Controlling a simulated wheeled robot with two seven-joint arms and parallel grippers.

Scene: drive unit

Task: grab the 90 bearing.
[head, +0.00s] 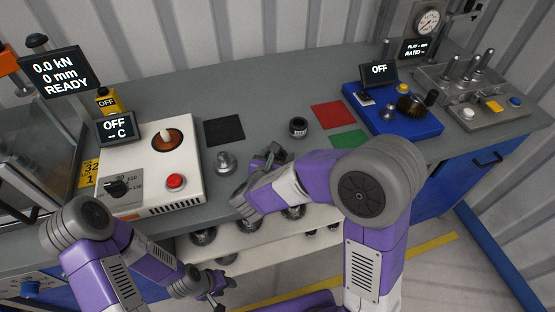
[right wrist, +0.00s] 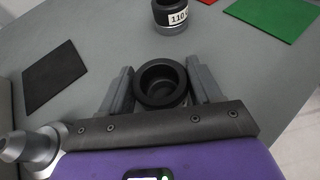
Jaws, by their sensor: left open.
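A dark ring-shaped bearing (right wrist: 161,84) stands between the two fingers of my right gripper (right wrist: 162,88) in the right wrist view. No label shows on it, so I cannot read its size. The fingers flank it closely; I cannot tell whether they press on it. In the head view my right gripper (head: 270,157) is low over the grey bench top and mostly hides this bearing. Another bearing (right wrist: 171,16), labelled 110, stands beyond it and also shows in the head view (head: 298,128). My left gripper (head: 218,287) is open and empty, low in front of the bench.
Black (head: 224,130), red (head: 332,114) and green (head: 349,140) mats lie on the bench. A blue device (head: 405,118) stands right. Several round parts sit on a shelf (head: 270,245) below.

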